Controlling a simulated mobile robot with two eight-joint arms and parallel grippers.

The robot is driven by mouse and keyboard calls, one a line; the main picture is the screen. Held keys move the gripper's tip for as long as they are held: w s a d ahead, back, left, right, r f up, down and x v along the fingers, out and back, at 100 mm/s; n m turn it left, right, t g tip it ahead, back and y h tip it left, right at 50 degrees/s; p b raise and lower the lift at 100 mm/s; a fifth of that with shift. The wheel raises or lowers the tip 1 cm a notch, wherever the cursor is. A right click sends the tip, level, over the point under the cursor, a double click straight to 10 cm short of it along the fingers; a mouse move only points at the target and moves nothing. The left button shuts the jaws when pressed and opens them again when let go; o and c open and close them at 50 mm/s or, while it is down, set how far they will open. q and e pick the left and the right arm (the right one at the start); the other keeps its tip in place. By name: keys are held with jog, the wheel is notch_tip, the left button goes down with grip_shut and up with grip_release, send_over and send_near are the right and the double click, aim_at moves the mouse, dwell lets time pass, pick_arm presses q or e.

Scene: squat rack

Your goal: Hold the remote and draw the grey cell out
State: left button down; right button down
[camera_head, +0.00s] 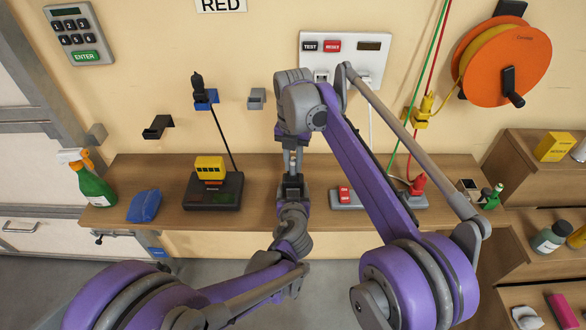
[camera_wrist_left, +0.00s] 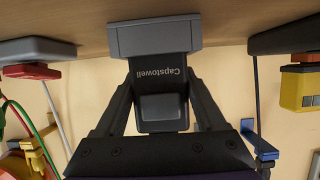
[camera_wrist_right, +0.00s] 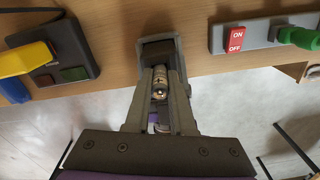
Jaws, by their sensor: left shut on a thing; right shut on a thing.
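The dark remote (camera_wrist_left: 160,72), lettered "Capstowell", is held between the fingers of my left gripper (camera_wrist_left: 160,100). A wider grey block (camera_wrist_left: 155,38) sits at its table end. In the right wrist view a dark open end with a grey rim (camera_wrist_right: 158,44) shows beyond the fingers. My right gripper (camera_wrist_right: 158,92) is shut on the grey cell (camera_wrist_right: 160,82), whose silver end with a plus mark faces the camera. The cell lies in line with the dark opening; I cannot tell if its far end is inside.
A black base with a yellow block (camera_head: 210,168), a blue item (camera_head: 145,204) and a green spray bottle (camera_head: 92,182) stand left on the wooden shelf (camera_head: 262,205). A grey strip with a red switch (camera_head: 345,194) lies close on the right. A cord reel (camera_head: 501,65) hangs upper right.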

aim_at(293, 158)
jog(key=shift+r, duration=0.4)
jog(key=shift+r, duration=3.25)
pick_arm(q)
grip_release()
